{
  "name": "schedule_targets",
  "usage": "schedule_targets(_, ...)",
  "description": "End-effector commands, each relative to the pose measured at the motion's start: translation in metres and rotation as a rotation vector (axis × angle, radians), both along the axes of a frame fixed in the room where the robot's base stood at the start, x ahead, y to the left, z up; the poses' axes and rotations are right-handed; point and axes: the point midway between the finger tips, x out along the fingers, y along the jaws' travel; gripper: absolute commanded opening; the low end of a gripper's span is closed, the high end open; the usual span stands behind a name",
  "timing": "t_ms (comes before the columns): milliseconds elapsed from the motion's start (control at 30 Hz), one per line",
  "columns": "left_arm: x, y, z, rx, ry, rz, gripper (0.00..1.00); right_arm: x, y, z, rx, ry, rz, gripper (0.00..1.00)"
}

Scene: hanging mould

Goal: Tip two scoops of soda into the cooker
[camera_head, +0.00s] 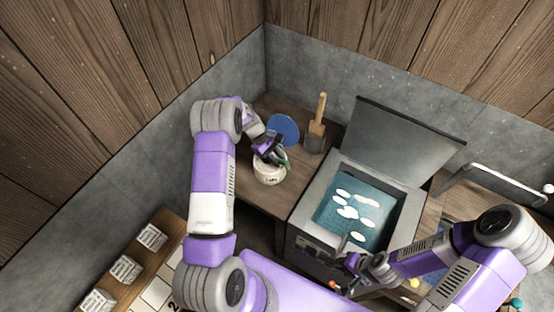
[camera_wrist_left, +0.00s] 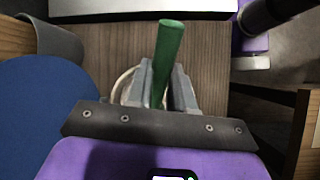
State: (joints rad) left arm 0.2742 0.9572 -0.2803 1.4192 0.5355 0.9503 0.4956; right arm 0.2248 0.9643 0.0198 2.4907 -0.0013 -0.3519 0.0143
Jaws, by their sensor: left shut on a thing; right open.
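A white tub (camera_head: 268,175) with dark lettering stands on the wooden side table, left of the cooker. My left gripper (camera_head: 272,155) is over its top, shut on the green handle of a scoop (camera_head: 284,163). In the left wrist view the green scoop handle (camera_wrist_left: 168,55) stands between the jaws. The scoop's bowl is hidden, and I cannot tell whether it holds soda. The grey cooker (camera_head: 408,212) has its lid (camera_head: 400,140) raised. Several white pieces show in its blue-green liquid (camera_head: 370,228). My right gripper (camera_head: 352,270) is open near the cooker's front right.
A blue disc (camera_head: 283,130) and a wooden-handled tool (camera_head: 316,130) are behind the tub. The raised lid stands along the cooker's back. A wooden surface with several white labelled blocks (camera_head: 125,269) is at lower left. A metal frame (camera_head: 490,180) stands at right.

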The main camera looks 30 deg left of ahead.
Motion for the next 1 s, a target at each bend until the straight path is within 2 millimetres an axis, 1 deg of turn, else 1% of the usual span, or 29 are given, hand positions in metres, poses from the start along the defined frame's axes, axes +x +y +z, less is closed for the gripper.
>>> schedule_targets(33, 0.000, 0.000, 0.007, 0.000, -0.001, 0.000, 0.00, 0.000, 0.000, 0.005, 0.000, 0.000, 0.000, 0.43)
schedule_targets(100, 0.000, 0.000, 0.013, -0.001, -0.001, 0.000, 0.00, 0.000, 0.000, 0.008, 0.000, 0.000, 0.000, 0.43)
schedule_targets(600, 0.000, 0.000, 0.051, 0.000, -0.001, 0.001, 0.00, 0.000, 0.000, 0.031, 0.000, 0.000, 0.000, 0.43)
schedule_targets(1000, 0.000, 0.000, 0.051, -0.001, -0.001, 0.000, 0.00, 0.000, 0.000, 0.030, 0.000, 0.000, 0.000, 0.43)
